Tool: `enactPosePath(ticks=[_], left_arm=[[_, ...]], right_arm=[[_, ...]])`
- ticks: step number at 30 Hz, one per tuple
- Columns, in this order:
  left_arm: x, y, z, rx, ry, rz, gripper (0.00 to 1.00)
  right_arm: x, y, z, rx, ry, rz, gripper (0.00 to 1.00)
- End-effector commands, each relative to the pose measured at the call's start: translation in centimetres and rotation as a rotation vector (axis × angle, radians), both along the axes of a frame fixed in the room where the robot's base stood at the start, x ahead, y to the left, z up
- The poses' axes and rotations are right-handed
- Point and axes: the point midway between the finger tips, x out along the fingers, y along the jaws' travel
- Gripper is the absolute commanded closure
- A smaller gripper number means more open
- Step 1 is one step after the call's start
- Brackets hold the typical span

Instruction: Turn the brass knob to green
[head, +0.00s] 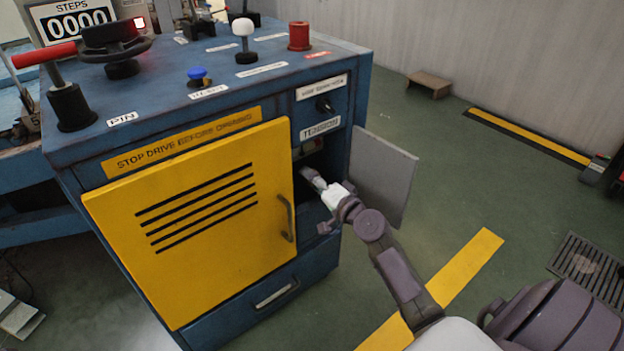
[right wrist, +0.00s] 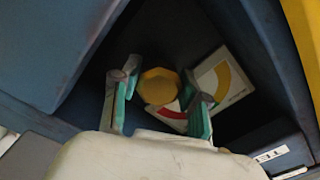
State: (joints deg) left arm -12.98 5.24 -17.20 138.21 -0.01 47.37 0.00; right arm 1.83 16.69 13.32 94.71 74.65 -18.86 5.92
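The brass knob (right wrist: 158,87) is a yellow, many-sided disc inside a dark recess in the right wrist view. A white dial plate (right wrist: 236,92) lies behind it, with a yellow arc and a red arc showing. My right gripper (right wrist: 161,76) is open, with one finger on each side of the knob. I cannot tell whether either finger touches it. In the head view my right gripper (head: 313,180) reaches into the open compartment, and the knob is hidden there. My left gripper is not in view.
A grey door (head: 383,180) stands open just right of my right arm. A closed yellow door (head: 195,225) with a handle is on the left of the cabinet. Recess walls (right wrist: 60,50) surround the gripper closely. The green floor right of the cabinet is mostly clear.

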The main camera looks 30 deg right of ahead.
Motion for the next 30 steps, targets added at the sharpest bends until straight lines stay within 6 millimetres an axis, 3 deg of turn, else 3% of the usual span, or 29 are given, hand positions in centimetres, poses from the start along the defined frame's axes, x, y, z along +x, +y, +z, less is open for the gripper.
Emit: enactPosePath(ticks=[1,5,17,30], left_arm=[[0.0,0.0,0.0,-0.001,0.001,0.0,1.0],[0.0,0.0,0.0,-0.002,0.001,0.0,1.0],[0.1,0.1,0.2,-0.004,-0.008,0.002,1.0],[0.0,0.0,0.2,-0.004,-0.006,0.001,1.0]], right_arm=[[0.0,-0.1,0.0,0.0,0.0,-0.001,0.49],[0.0,-0.1,0.0,-0.001,0.0,-0.001,0.3],[-0.8,-0.1,-0.2,-0.002,0.003,-0.001,0.3],[-9.1,-0.7,-0.2,-0.002,0.004,0.0,0.3]])
